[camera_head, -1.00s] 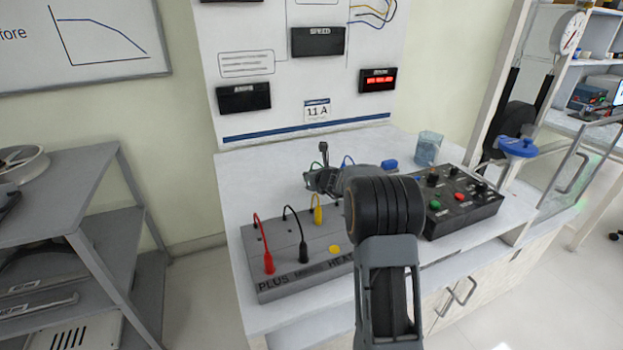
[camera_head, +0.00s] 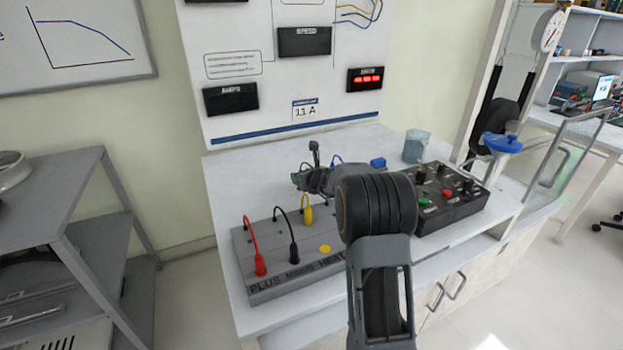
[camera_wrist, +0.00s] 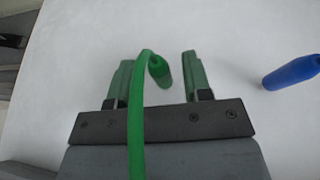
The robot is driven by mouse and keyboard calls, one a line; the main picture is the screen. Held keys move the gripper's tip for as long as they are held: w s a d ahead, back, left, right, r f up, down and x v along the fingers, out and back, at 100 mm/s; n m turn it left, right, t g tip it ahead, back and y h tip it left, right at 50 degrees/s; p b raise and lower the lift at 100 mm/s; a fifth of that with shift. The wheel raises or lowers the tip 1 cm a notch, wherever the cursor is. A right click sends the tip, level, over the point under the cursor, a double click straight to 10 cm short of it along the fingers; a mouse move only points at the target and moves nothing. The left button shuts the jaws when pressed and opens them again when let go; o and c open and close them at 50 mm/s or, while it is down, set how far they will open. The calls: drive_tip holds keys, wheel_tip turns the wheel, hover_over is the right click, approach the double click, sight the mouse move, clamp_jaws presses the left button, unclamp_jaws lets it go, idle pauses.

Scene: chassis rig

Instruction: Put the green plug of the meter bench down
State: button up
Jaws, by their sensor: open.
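The green plug (camera_wrist: 161,72) shows in the wrist view between the two fingers of my gripper (camera_wrist: 159,80), with a gap on each side. Its green cable loops back over the gripper's palm. The white bench top lies behind it; I cannot tell if the plug touches it. In the head view my gripper (camera_head: 302,178) is low over the bench, behind the grey socket block (camera_head: 318,281), and my arm hides part of it. A blue plug (camera_wrist: 291,72) lies on the bench to the right, also seen in the head view (camera_head: 378,163).
Red (camera_head: 260,262), black (camera_head: 293,250) and yellow (camera_head: 306,214) plugs stand in the socket block in front of my gripper. A black control box (camera_head: 447,202) and a beaker (camera_head: 416,147) stand to the right. The meter panel (camera_head: 290,75) rises behind.

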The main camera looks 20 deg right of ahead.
drive_tip(key=v, duration=1.1)
drive_tip(key=shift+p, duration=0.4)
drive_tip(key=s+a+r+n+g+y+p, duration=0.25)
drive_tip(key=s+a+r+n+p, duration=0.3)
drive_tip(key=a+n, duration=0.3)
drive_tip(key=s+a+r+n+g+y+p, duration=0.1)
drive_tip(key=s+a+r+n+g+p, duration=0.2)
drive_tip(key=s+a+r+n+p, duration=0.45)
drive_tip(key=s+r+n+g+h+p, duration=0.3)
drive_tip(key=s+n+g+h+p, duration=0.1)
drive_tip(key=s+n, duration=1)
drive_tip(key=shift+r+n+h+p, duration=0.2)
drive_tip(key=shift+n+h+p, duration=0.25)
drive_tip(key=shift+n+p, duration=1.25)
drive_tip(key=shift+d+n+b, duration=0.1)
drive_tip(key=shift+n+b, duration=0.4)
